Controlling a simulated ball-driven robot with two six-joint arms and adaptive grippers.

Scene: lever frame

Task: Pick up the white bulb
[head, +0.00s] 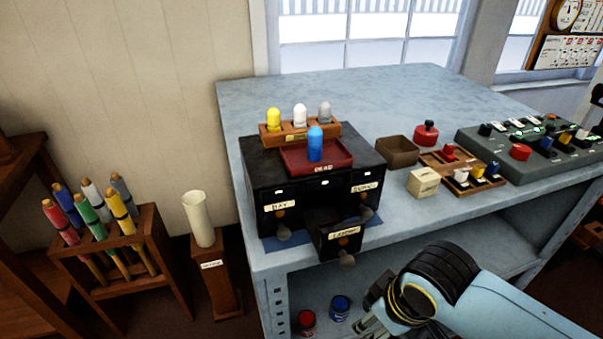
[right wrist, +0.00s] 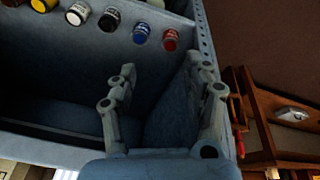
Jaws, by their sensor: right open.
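The white bulb (head: 299,116) stands upright in a wooden holder (head: 290,137) on top of a black drawer cabinet (head: 262,178). A yellow bulb (head: 273,120) is on its left and a grey bulb (head: 324,111) on its right in the same holder. A blue bulb (head: 315,144) stands in front, in a red tray labelled DEAD (head: 296,168). My right gripper (head: 366,325) is low at the table's front, below and to the right of the cabinet, well away from the white bulb. In the right wrist view it is open and empty (right wrist: 168,80). My left gripper is not in view.
A drawer (head: 338,236) juts out from the cabinet's front. Right of it are an empty brown box (head: 397,151), a cream block (head: 423,183) and a control panel (head: 530,145). Paint jars (head: 340,307) stand on the lower shelf. The table's back is clear.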

